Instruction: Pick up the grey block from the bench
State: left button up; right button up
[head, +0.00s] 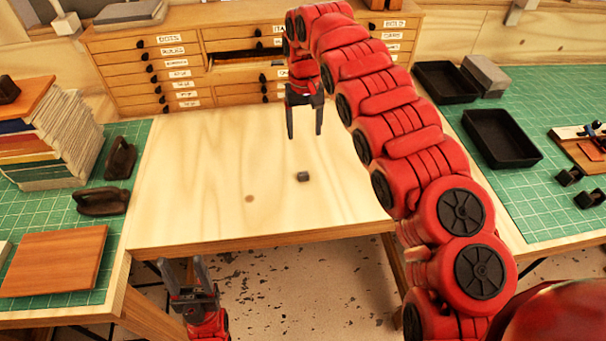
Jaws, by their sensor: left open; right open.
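A small dark grey block (303,176) lies on the bare wooden bench (200,190), a little right of its middle. My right gripper (305,136) is at the end of the large red arm that reaches over the bench from the right. It points down, open and empty, behind the block in the picture and apart from it. My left gripper (185,262) is low at the left, in front of the bench's front edge. Its fingers point up, open and empty.
A drawer cabinet (180,75) stands behind the bench, with one drawer pulled open. Green mats flank the bench. The left holds books (45,140), dark clamps (103,201) and a wooden board (55,262); the right holds black trays (500,138). The bench around the block is clear.

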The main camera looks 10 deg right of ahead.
send_over(303, 173)
notch_tip(303, 173, down, 4)
jog(key=f+b, duration=0.1)
jog(key=f, duration=0.3)
jog(key=shift+s+f, duration=0.1)
jog(key=shift+s, duration=0.1)
notch_tip(303, 173, down, 2)
jog(key=shift+w+d+f+p, duration=0.1)
jog(key=shift+w+p, duration=0.05)
jog(key=shift+p, duration=0.45)
jog(key=shift+f, duration=0.5)
jog(key=shift+f+p, duration=0.15)
jog(key=shift+p, duration=0.2)
notch_tip(303, 173, down, 4)
jog(key=shift+r+p, duration=0.15)
jog(key=shift+p, duration=0.95)
jog(key=shift+f, duration=0.6)
jog(key=shift+c, duration=0.3)
grip_shut()
